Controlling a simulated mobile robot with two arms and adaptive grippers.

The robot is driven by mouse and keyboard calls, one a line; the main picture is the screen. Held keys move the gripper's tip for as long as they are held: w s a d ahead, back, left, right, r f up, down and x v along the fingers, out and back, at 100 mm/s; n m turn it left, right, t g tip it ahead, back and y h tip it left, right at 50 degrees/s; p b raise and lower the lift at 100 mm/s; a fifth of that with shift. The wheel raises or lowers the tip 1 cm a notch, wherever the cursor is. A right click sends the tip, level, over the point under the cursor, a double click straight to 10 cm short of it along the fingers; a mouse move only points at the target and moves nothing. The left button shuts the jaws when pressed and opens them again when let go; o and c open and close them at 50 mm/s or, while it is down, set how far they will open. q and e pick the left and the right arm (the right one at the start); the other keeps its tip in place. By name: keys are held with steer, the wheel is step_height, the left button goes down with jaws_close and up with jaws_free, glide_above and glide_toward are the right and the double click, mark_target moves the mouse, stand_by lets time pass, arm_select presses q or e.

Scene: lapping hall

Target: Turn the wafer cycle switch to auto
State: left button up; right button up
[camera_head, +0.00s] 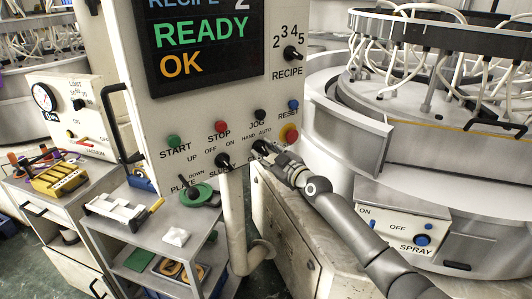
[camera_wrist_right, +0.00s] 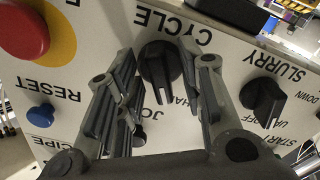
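The wafer cycle switch (camera_head: 259,146) is a black knob low on the white control panel (camera_head: 200,130). In the right wrist view the cycle switch (camera_wrist_right: 160,63) appears upside down by the CYCLE label, its grip bar running roughly up and down the picture. Part of HAND shows beside it; AUTO is hidden behind a finger there. I cannot tell its exact setting. My right gripper (camera_head: 274,157) is at the switch; in the wrist view the right gripper (camera_wrist_right: 158,70) is open, one finger on each side of the knob. Contact is unclear. My left gripper is not in view.
The black slurry switch (camera_wrist_right: 263,102) is close beside the right gripper. A red stop button on yellow (camera_head: 289,134) and a blue reset button (camera_head: 293,104) are above it. The display (camera_head: 205,45) reads READY OK. A grey cart (camera_head: 125,245) stands below left.

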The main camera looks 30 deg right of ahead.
jaws_close()
steer(key=shift+m, duration=0.3)
steer(key=shift+f+m+b, duration=0.15)
steer(key=shift+m+b, duration=0.35)
steer(key=shift+m, duration=0.5)
steer(key=m, duration=0.2)
steer(key=shift+m+b, duration=0.3)
steer(key=shift+b, duration=0.05)
steer(key=m, duration=0.3)
steer(key=shift+m, duration=0.3)
steer(key=shift+a+m, duration=0.1)
steer(key=shift+m, duration=1.4)
